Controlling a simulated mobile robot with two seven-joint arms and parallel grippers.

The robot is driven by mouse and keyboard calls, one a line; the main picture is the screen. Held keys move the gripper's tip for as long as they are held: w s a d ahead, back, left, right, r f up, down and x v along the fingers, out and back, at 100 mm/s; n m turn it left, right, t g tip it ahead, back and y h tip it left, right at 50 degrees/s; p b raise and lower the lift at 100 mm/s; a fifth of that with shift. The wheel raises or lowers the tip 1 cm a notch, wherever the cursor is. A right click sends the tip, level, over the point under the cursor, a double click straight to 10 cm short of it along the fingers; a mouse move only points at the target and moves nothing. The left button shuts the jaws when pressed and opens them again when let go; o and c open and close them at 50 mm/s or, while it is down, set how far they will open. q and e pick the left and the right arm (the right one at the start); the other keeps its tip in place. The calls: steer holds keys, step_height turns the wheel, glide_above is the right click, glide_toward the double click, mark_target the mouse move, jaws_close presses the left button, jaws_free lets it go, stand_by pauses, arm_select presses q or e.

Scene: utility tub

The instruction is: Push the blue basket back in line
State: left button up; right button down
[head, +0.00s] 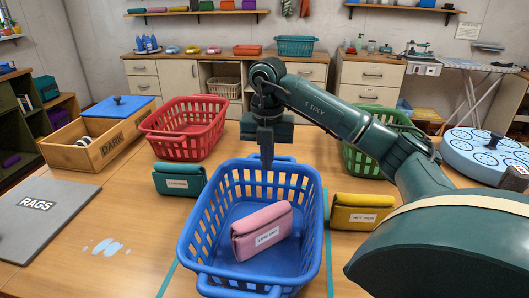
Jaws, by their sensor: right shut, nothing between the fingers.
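The blue basket (191,238) stands on the wooden table in the front middle, turned at a slight angle. A folded pink cloth bundle with a label (262,231) lies inside it. My right gripper (266,163) points down at the basket's far rim, fingers shut with nothing between them. I cannot tell whether it touches the basket. The red basket (183,129) stands behind to the left, and the green basket (362,158) behind to the right, partly hidden by my right arm. My left gripper is not in view.
A teal bundle (180,180) and a yellow bundle (361,212) flank the blue basket. Teal lines run along the table beside it. A wooden DARK box (98,141), a grey RAGS board (40,218) and a small wet patch (107,247) are at left. A round blue-white case (485,153) is at right.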

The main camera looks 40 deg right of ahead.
mark_target(267, 179)
arm_select(q)
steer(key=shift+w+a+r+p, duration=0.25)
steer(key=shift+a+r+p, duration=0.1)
steer(key=shift+p, duration=0.2)
arm_select(e)
steer(key=w+d+f, duration=0.2)
steer(key=d+f, duration=0.1)
steer(key=f, duration=0.3)
steer(key=shift+w+f, duration=0.15)
steer(key=shift+w, duration=0.2)
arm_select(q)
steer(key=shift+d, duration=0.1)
arm_select(e)
steer(key=shift+d, duration=0.15)
